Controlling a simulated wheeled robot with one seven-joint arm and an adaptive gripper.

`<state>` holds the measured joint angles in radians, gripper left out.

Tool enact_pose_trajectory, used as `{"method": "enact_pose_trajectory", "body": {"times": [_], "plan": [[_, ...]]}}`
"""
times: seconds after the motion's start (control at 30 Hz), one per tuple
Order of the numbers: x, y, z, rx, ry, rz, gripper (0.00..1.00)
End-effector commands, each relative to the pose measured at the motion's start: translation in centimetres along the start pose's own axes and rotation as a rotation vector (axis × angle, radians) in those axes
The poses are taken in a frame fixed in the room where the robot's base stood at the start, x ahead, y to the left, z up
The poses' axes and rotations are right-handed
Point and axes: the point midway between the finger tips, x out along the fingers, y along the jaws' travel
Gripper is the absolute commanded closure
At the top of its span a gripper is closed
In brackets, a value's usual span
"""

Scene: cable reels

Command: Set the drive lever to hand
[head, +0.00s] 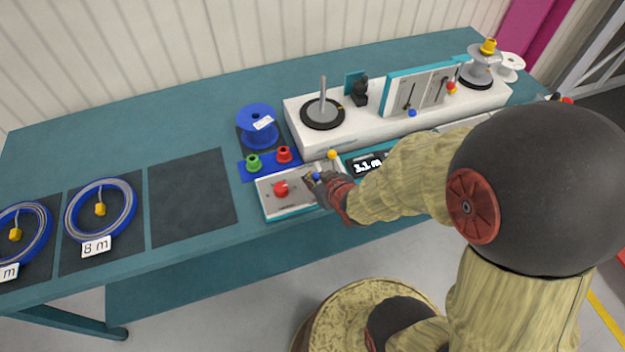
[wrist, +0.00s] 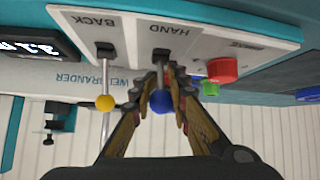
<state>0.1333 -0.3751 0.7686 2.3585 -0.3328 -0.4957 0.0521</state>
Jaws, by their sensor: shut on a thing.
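The drive lever, with a blue knob (head: 316,177), stands on the white control panel (head: 266,200) at the table's front edge. In the wrist view its thin metal shaft comes out of a dark slot beside the HAND label (wrist: 172,27), and its blue knob (wrist: 161,103) lies between my fingers. My gripper (head: 318,180) is shut on this lever; it also shows in the wrist view (wrist: 162,85). The fingers partly hide the shaft and knob. The slot's other end is hard to make out.
A yellow-knobbed lever (wrist: 104,102) stands close beside, by the BACK label. A red button (head: 281,189) is on the panel's left. A display (head: 368,164) lies right of the levers.

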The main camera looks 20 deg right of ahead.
Motion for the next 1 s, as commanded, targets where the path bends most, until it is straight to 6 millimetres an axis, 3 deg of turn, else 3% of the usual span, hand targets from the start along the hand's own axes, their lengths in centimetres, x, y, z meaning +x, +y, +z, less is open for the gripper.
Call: {"method": "enact_pose_trajectory", "body": {"times": [0.4,0.43,0.7,1.0], "plan": [[0.00,-0.15,0.12,-0.004,0.004,-0.004,1.00],[-0.01,-0.15,0.13,-0.004,0.004,-0.004,0.84],[0.00,-0.06,0.12,-0.002,0.004,-0.002,0.69],[-0.07,0.00,0.05,-0.001,0.004,0.000,0.68]]}}
